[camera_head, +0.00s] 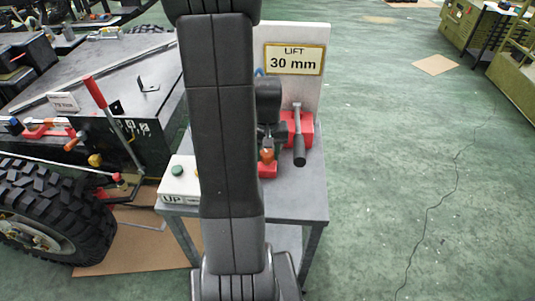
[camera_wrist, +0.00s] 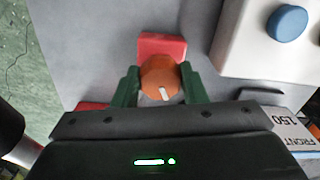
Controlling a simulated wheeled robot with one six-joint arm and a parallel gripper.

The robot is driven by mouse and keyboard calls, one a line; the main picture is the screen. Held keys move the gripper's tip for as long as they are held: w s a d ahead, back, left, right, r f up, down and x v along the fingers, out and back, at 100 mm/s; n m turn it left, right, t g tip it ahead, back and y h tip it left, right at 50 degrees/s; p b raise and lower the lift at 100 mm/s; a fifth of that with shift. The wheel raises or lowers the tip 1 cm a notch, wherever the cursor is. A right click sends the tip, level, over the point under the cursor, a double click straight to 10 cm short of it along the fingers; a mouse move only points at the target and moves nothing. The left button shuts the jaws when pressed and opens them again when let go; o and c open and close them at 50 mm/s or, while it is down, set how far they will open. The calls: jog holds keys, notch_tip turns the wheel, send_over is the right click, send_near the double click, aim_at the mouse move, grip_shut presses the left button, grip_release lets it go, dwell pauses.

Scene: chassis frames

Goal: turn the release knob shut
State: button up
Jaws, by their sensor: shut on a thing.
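The release knob (camera_wrist: 158,74) is round and orange with a white pointer line. In the wrist view it sits between the two green fingers of my gripper (camera_wrist: 160,82), which are shut on its sides. The pointer line runs toward the lower right of the knob. A red block (camera_wrist: 161,46) lies just beyond the knob. In the head view the orange knob (camera_head: 267,155) shows just below my gripper (camera_head: 268,143), beside my dark arm, which hides part of the cart top.
A grey cart (camera_head: 301,200) carries a sign (camera_head: 294,60) reading "LIFT 30 mm", a dark-handled lever (camera_head: 299,150) right of the knob, and a white box (camera_head: 182,182) with a green button. A vehicle chassis with a large tyre (camera_head: 40,215) stands left.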

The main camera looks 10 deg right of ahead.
aim_at(266, 154)
jog(key=m, duration=0.5)
jog(key=shift+a+b, duration=0.1)
jog(key=shift+b, duration=0.2)
jog(key=shift+w, duration=0.1)
dwell(0.3)
jog(key=o, duration=1)
jog(key=shift+c, duration=0.2)
notch_tip(266, 154, up, 14)
jog(key=shift+f, duration=0.15)
